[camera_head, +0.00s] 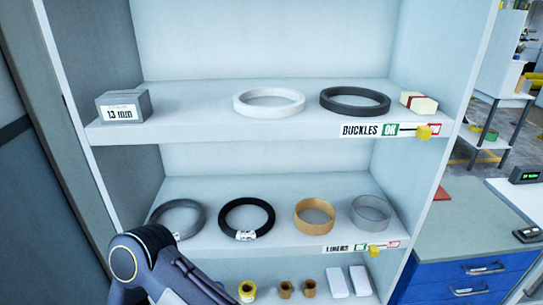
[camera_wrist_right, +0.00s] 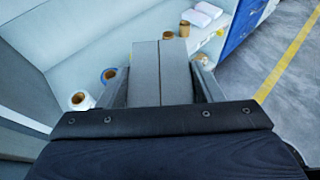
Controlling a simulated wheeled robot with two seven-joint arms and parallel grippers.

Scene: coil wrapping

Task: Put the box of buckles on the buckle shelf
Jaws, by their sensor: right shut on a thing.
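My right gripper (camera_wrist_right: 161,66) is shut on a grey box (camera_wrist_right: 146,85) with a seam along its middle, a finger on each side. No label shows on the held box. The buckle shelf (camera_head: 215,125) is the upper shelf in the head view, with a BUCKLES OK label (camera_head: 362,130) on its front edge. Another grey box, marked 13 mm (camera_head: 125,108), stands at its left end. A dark arm link shows at the bottom left of the head view, but no gripper shows there. My left gripper is not in view.
A white ring (camera_head: 268,111), a black ring (camera_head: 355,108) and a small cream-and-red block (camera_head: 418,103) lie on the upper shelf. There is free room between the 13 mm box and the white ring. Several rings lie on the LINERS shelf (camera_head: 285,238) below.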

